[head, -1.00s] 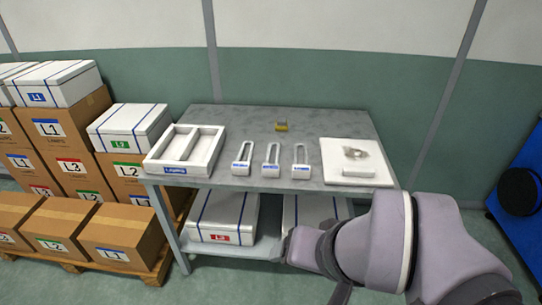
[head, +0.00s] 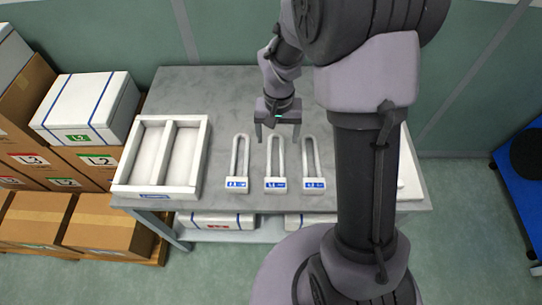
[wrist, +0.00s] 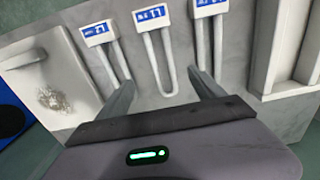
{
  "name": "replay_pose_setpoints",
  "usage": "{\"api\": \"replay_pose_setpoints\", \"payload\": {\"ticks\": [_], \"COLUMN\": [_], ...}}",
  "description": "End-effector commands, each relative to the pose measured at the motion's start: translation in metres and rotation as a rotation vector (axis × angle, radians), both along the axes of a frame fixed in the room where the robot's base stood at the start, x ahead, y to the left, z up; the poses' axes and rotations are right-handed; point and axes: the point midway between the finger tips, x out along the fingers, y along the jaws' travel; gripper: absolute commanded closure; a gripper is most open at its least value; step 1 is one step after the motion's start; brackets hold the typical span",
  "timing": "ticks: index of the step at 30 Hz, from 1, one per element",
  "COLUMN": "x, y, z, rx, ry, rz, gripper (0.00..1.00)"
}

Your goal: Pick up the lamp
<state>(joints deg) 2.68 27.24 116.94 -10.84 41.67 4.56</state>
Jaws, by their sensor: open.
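Three U-shaped lamps lie in a row on the grey table, each with a white base and a blue label. In the head view they are the left lamp (head: 237,184), the middle lamp (head: 275,184) and the right lamp (head: 314,184). My gripper (head: 278,138) is open and empty above the curved end of the middle lamp. In the wrist view, the middle lamp (wrist: 153,16) runs between the fingers of my gripper (wrist: 162,82), its bend at their tips. The right lamp (wrist: 98,33) shows at the left there. The labels are too small to read surely.
A white two-compartment tray (head: 202,150) stands empty at the table's left. A white board (wrist: 75,112) with a round wiry item lies at the other end, mostly behind my arm in the head view. Stacked boxes (head: 85,108) stand left of the table (head: 215,85).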

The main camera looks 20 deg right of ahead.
Motion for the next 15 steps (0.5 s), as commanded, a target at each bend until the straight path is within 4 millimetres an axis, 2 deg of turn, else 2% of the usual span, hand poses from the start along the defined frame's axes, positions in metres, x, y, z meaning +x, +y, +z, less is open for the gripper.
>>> {"api": "replay_pose_setpoints", "payload": {"ticks": [1,4,7,13,15], "x": [0.000,0.000,0.000,0.001,0.001], "y": [0.000,0.000,0.000,0.001,0.002], "z": [-0.023,-0.050,-0.067,-0.084,-0.099], "rx": [0.000,0.001,0.000,0.001,0.001], "ry": [0.003,0.002,0.000,-0.001,0.001], "rz": [0.001,-0.001,0.000,0.000,-0.001], "gripper": [0.22,0.22,0.22,0.22,0.22]}}
